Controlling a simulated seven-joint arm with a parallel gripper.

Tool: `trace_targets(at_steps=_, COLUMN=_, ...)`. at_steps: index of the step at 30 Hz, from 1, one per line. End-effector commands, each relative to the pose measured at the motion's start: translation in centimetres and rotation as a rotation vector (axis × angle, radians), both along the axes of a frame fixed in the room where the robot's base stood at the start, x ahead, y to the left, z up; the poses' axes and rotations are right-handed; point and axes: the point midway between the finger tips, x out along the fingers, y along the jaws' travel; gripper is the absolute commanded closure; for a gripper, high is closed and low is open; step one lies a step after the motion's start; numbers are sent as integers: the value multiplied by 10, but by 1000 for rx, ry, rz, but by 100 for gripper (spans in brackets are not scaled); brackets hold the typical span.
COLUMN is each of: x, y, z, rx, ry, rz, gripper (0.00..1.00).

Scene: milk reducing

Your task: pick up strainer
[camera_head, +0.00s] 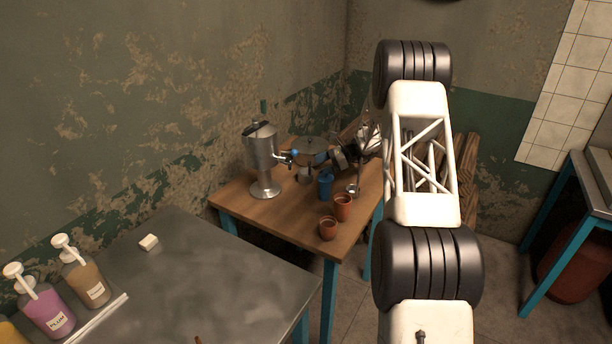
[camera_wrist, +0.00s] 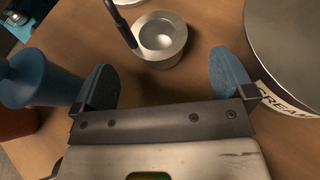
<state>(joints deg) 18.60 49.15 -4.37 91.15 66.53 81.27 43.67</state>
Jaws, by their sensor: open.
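A small round metal cup-like piece, which looks like the strainer (camera_wrist: 174,50), stands on the wooden table in the wrist view. A dark rod-like handle (camera_wrist: 121,25) shows at its left edge. In the head view, a small metal piece (camera_head: 303,175) beside the blue bottle may be the same thing; I cannot tell. My gripper (camera_wrist: 165,82) is open and empty, its two fingers spread apart. In the wrist view the strainer lies ahead of the fingers, between their lines, not touching them. In the head view my gripper (camera_head: 341,157) is partly hidden and hangs over the table.
A large metal pot labelled CREAM (camera_wrist: 290,40) stands close by the right finger. A blue bottle (camera_wrist: 35,80) stands close by the left finger and also shows in the head view (camera_head: 325,186). Clay cups (camera_head: 343,207) and a metal dispenser (camera_head: 262,152) share the table (camera_head: 290,222).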

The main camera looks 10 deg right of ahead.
Motion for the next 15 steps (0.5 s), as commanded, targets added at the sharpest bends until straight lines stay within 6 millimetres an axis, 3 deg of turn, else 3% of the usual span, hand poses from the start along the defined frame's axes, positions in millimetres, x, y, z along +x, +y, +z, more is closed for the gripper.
trace_targets(at_steps=7, x=2, y=18, z=-7, rx=0, ry=0, rz=0, gripper=0)
trace_targets(at_steps=15, x=2, y=19, z=-8, rx=0, ry=0, rz=0, gripper=0)
